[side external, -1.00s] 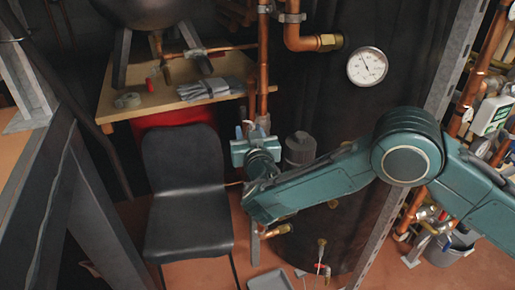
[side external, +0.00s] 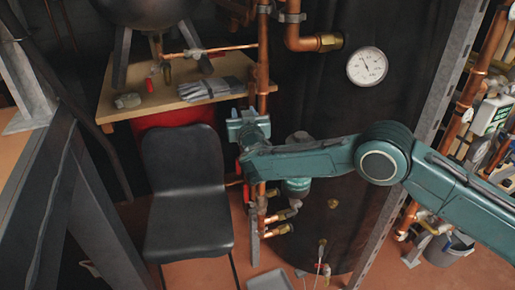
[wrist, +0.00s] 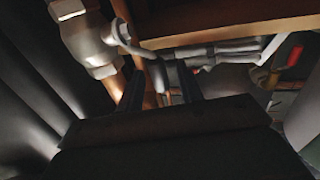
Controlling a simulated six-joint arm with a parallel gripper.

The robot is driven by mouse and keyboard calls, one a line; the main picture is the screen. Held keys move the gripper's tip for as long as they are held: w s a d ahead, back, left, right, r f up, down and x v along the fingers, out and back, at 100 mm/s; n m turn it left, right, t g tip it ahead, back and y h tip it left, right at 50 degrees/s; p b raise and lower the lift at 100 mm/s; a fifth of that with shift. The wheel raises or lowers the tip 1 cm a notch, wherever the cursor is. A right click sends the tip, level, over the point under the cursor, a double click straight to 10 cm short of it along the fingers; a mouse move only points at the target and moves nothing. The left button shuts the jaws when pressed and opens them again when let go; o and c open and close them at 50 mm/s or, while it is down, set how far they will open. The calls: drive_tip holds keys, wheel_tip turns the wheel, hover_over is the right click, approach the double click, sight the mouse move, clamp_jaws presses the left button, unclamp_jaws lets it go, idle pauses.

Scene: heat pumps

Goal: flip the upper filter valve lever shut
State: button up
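My gripper (side external: 248,122) is up against the vertical copper pipe beside the wooden table. In the wrist view its two dark fingers (wrist: 162,88) stand apart, with copper pipe visible beyond the gap. A pale metal valve body (wrist: 88,38) sits on the pipe at the upper left of the wrist view. A grey lever-like bar (wrist: 140,48) runs from it down toward the space between the fingers. I cannot tell whether a finger touches it. In the side view the upper valve and its lever are hidden by my gripper.
A wooden table (side external: 135,111) with gloves (side external: 205,90) stands behind left. A black chair (side external: 187,180) is below. A round gauge (side external: 367,66) is on the dark tank.

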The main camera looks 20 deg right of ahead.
drive_tip(key=shift+w+d, duration=0.2)
drive_tip(key=shift+w, duration=0.4)
clamp_jaws()
